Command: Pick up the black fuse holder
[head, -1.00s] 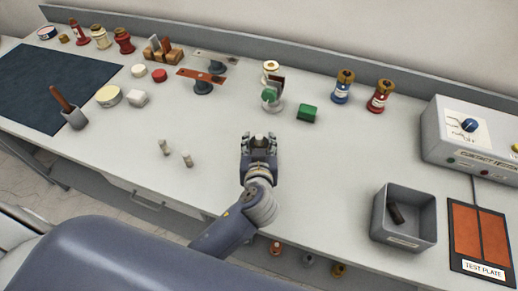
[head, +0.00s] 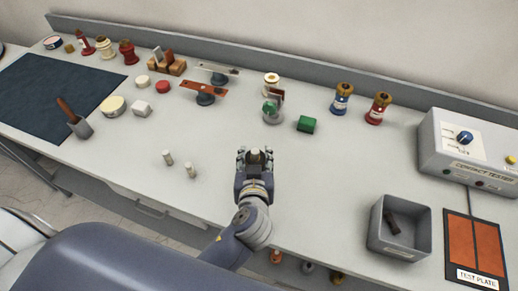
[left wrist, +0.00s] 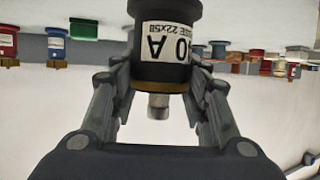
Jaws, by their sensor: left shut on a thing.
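The black fuse holder (left wrist: 166,72) fills the top middle of the left wrist view. It has a black body, a white label reading "40 A", a brass-coloured ring and a grey metal tip. My left gripper (left wrist: 160,85) is shut on it, one finger on each side. In the head view my left gripper (head: 255,158) is over the front middle of the bench, with the holder's small end (head: 255,157) between its fingers. Most of the holder is hidden there. I cannot tell how high it is above the bench. My right gripper is not in view.
Two small pale cylinders (head: 179,165) stand left of the gripper. A green block (head: 307,124) and blue (head: 341,99) and red (head: 378,108) holders are behind it. A grey bin (head: 377,235) with a dark piece inside is at right. Bench around the gripper is clear.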

